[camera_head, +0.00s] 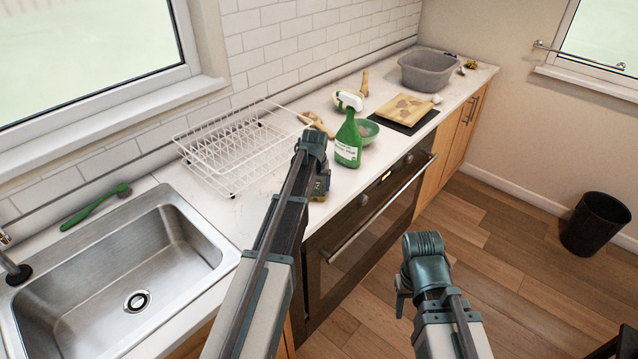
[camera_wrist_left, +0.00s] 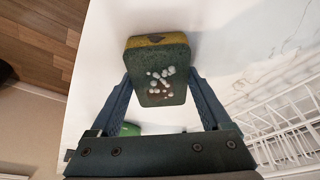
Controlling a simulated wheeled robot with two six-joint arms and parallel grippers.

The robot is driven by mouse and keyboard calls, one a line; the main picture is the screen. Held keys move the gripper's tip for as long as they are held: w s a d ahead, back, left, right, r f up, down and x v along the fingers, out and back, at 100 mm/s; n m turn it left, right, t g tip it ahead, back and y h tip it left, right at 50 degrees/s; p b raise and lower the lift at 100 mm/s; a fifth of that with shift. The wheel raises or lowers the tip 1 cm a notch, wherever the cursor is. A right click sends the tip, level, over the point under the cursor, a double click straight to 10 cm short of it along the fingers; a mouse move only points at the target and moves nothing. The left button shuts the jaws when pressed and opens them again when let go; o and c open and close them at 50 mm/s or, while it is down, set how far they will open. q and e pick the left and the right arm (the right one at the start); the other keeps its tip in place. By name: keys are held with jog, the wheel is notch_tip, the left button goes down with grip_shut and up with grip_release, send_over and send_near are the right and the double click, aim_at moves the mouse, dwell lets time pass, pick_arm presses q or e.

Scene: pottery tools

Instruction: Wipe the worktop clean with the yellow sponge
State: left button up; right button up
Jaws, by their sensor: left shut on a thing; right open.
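The yellow sponge (camera_wrist_left: 158,72) has a dark green scrub face with white foam-like specks on it. My left gripper (camera_wrist_left: 157,85) is shut on it, one finger at each side, over the pale worktop (camera_wrist_left: 110,60). In the head view my left gripper (camera_head: 321,186) is at the front edge of the worktop (camera_head: 232,218), left of the green spray bottle (camera_head: 348,142); the sponge is mostly hidden there. Faint dark marks (camera_wrist_left: 285,45) show on the worktop. My right gripper (camera_head: 402,292) is low over the floor in front of the oven, partly hidden by its wrist, and empty.
A white dish rack (camera_head: 225,150) stands against the wall, right of the sink (camera_head: 130,270). A green brush (camera_head: 97,206) lies behind the sink. Beyond the bottle are a green bowl (camera_head: 369,129), a wooden board (camera_head: 403,110) and a grey tub (camera_head: 428,70). A black bin (camera_head: 594,222) stands on the floor.

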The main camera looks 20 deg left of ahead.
pick_arm(q)
jog(key=shift+s+a, duration=0.3)
jog(key=shift+s, duration=0.35)
jog(key=shift+s+a, duration=0.25)
jog(key=shift+s, duration=0.45)
jog(key=shift+s+a, duration=0.3)
jog(key=shift+s, duration=0.35)
jog(key=shift+w, duration=0.1)
jog(key=shift+w+d, duration=0.4)
jog(key=shift+w, duration=0.55)
jog(key=shift+w+d, duration=0.45)
jog(key=shift+w, duration=0.45)
jog(key=shift+w+d, duration=0.4)
jog(key=shift+w, duration=0.55)
jog(key=shift+s, duration=0.1)
jog(key=shift+s+a+f, duration=0.1)
jog(key=shift+s+a, duration=0.25)
jog(key=shift+s, duration=0.4)
jog(key=shift+s+a, duration=0.3)
jog(key=shift+s, duration=0.4)
